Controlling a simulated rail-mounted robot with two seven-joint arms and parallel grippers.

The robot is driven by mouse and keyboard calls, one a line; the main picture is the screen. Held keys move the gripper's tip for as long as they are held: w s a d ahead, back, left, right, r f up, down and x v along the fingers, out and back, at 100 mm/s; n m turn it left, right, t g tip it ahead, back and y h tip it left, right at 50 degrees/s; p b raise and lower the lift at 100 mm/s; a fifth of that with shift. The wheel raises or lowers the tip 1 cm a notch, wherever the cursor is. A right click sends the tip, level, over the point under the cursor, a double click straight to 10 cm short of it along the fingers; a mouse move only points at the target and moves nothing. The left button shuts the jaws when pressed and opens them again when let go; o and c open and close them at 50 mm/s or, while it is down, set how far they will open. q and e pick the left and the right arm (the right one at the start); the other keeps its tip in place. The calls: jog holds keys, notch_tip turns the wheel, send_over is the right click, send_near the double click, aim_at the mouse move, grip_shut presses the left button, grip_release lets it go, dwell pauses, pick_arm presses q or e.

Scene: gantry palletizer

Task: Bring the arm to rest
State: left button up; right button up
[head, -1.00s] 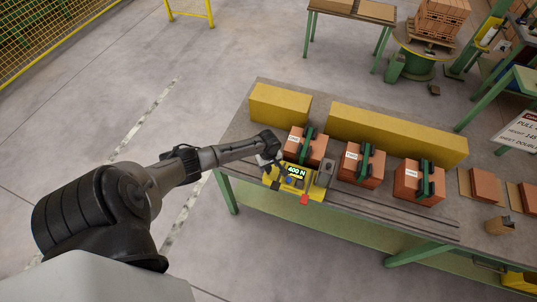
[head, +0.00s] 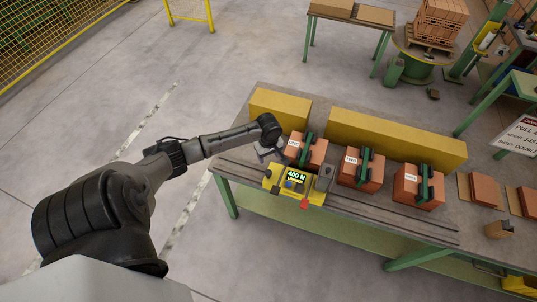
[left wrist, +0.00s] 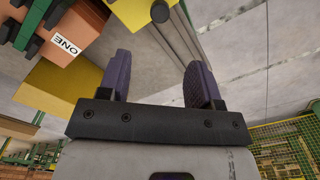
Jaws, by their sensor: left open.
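My left gripper (head: 270,155) hangs over the near left part of the workbench (head: 235,158), just left of the yellow device. In the left wrist view its two dark fingers (left wrist: 160,80) stand apart with nothing between them. The yellow device (head: 294,184) has a display reading 400 N and a red part at its front; it sits on rails along the bench's front edge. Behind it stands an orange-brown box (head: 318,154) with a green clamp; its label reads ONE in the left wrist view (left wrist: 66,46). My right gripper is not in view.
Two more clamped boxes (head: 350,172) (head: 407,190) stand to the right. Long yellow blocks (head: 395,138) line the bench's back. Flat brown pieces (head: 484,192) lie at the right. The floor (head: 110,60) left of the bench is clear, with yellow fencing (head: 40,35) far left.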

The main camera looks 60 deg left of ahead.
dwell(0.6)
pick_arm(q)
jog(key=w+d+r+m+t+y, duration=0.35)
jog(key=r+m, duration=0.45)
jog(key=m, duration=0.9)
jog(key=s+d+r+m+t+p, duration=0.15)
jog(key=d+r+m, duration=0.3)
jog(key=d, duration=0.55)
jog(key=s+d+r+t+h+p, duration=0.2)
jog(key=s+d+r+h, duration=0.15)
jog(key=s+d, duration=0.75)
jog(key=s+d+f+n+g+p, duration=0.2)
jog(key=s+d+f+g, duration=0.1)
jog(key=s, duration=0.7)
jog(key=shift+d+f, duration=0.2)
jog(key=shift+d, duration=0.25)
